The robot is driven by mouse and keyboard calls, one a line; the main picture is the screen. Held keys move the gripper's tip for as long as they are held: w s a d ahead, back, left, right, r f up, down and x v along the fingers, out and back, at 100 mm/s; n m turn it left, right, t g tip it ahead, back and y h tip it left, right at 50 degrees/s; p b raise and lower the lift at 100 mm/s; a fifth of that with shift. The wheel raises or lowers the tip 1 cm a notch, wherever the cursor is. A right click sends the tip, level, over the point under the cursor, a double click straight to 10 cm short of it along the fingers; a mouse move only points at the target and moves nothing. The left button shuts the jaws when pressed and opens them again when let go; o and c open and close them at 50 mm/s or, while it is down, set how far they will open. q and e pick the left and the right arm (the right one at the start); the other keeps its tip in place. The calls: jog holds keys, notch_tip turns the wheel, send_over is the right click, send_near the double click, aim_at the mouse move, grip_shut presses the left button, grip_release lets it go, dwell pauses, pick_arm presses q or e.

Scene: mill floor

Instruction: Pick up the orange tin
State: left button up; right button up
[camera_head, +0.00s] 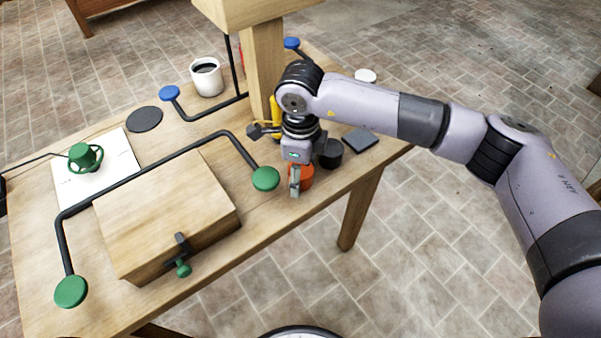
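The orange tin (307,178) stands on the wooden table near its front right edge. My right gripper (295,187) points down at it from above, and a grey finger crosses the left part of the tin. The gripper body hides the tin's top. I cannot tell whether the fingers are closed on the tin or only beside it. My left gripper is not in view.
A black cylinder (331,154) stands close right of the tin, with a dark square pad (360,140) beyond. A green-ended black bar (265,179) lies left of it, by a wooden box (165,215). A wooden post (262,65) rises behind. A white mug (207,78) stands farther back.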

jog(key=c, duration=1)
